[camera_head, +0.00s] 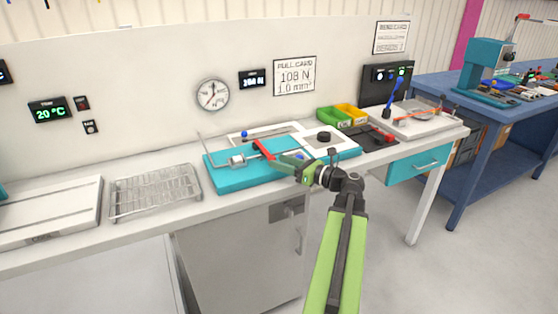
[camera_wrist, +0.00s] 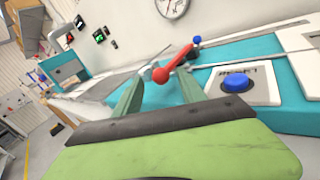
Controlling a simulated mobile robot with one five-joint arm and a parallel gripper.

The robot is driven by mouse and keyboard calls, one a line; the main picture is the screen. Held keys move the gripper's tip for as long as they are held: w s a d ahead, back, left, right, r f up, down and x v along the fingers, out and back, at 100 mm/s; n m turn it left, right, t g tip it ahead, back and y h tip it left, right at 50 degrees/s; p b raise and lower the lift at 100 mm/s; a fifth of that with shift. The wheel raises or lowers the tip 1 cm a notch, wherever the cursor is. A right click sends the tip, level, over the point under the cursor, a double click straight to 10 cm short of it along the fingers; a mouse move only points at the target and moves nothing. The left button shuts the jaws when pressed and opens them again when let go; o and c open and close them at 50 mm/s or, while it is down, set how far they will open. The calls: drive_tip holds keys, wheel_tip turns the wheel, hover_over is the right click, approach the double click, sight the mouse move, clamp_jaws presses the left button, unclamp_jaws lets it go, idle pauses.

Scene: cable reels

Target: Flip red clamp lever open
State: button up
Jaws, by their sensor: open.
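The red clamp lever (camera_head: 264,151) sits on a teal fixture base (camera_head: 222,180) on the bench. In the wrist view the red lever (camera_wrist: 178,59) slants up to the right from a round red ball end (camera_wrist: 161,75). My gripper (camera_head: 283,160) is just right of the lever in the head view. In the wrist view my gripper (camera_wrist: 158,92) is open, with one green finger on each side of the ball end. The ball appears between or just beyond the fingertips; I cannot tell whether they touch it. The gripper partly hides the fixture's right part in the head view.
A blue button (camera_wrist: 237,83) on a white plate is right of the fingers. A metal cylinder (camera_head: 237,160) lies on the fixture. A wire rack (camera_head: 155,192) stands to the left. Green and yellow bins (camera_head: 335,117) are behind right. The bench's front left strip is clear.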

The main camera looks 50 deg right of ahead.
drive_tip(key=shift+x, duration=1.05)
clamp_jaws()
drive_tip(key=shift+a, duration=0.1)
idle(0.4)
